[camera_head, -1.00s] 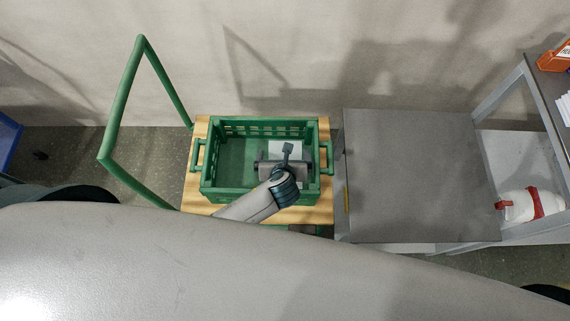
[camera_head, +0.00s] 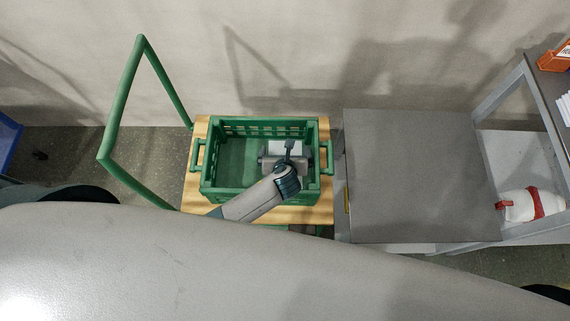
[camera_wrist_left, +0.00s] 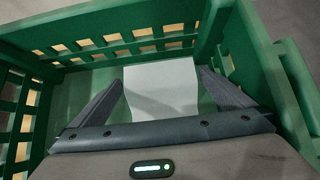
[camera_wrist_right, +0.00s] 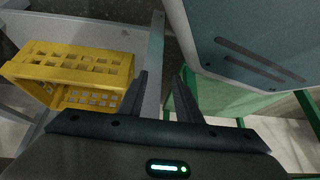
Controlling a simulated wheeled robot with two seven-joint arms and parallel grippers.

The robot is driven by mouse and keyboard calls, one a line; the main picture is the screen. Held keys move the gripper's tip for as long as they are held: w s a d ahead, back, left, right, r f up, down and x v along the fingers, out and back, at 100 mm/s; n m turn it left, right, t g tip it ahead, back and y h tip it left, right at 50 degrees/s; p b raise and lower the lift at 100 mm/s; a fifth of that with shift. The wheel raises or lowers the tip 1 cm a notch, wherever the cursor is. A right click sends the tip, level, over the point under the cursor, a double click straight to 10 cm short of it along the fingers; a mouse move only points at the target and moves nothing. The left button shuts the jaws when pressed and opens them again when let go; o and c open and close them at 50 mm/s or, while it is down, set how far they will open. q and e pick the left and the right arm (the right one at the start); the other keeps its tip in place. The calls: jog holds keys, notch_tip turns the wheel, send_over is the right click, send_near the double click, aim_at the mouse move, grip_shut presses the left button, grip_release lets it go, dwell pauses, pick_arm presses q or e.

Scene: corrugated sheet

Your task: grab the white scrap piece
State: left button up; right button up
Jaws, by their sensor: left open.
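The white scrap piece (camera_head: 292,145) lies inside the green crate (camera_head: 222,190), toward its right side, partly covered by my left gripper (camera_head: 289,152). In the left wrist view the scrap piece (camera_wrist_left: 160,82) is a flat, pale rectangle against the crate's inside. My left gripper (camera_wrist_left: 160,80) is open, with one finger on either side of the scrap piece; I cannot tell whether they touch it. My right gripper (camera_wrist_right: 162,74) is open and empty in the right wrist view, and it does not show in the head view.
The crate stands on a wooden board (camera_head: 192,195) of a cart with a green handle (camera_head: 120,100). A grey table (camera_head: 420,175) is close on its right. A white and red container (camera_head: 530,205) sits on a shelf. A yellow crate (camera_wrist_right: 70,68) is left of my right gripper.

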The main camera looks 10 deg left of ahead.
pick_arm(q)
jog(key=c, duration=0.9)
jog(key=shift+c, duration=0.2)
jog(key=shift+r, duration=0.5)
notch_tip(320, 180, up, 8)
jog(key=shift+r+p, duration=0.2)
jog(key=shift+p, duration=0.25)
jog(key=shift+r, duration=0.35)
pick_arm(e)
jog(key=s, duration=0.1)
jog(key=s+d+f+g, duration=0.1)
jog(key=s, duration=0.1)
jog(key=shift+d, duration=0.2)
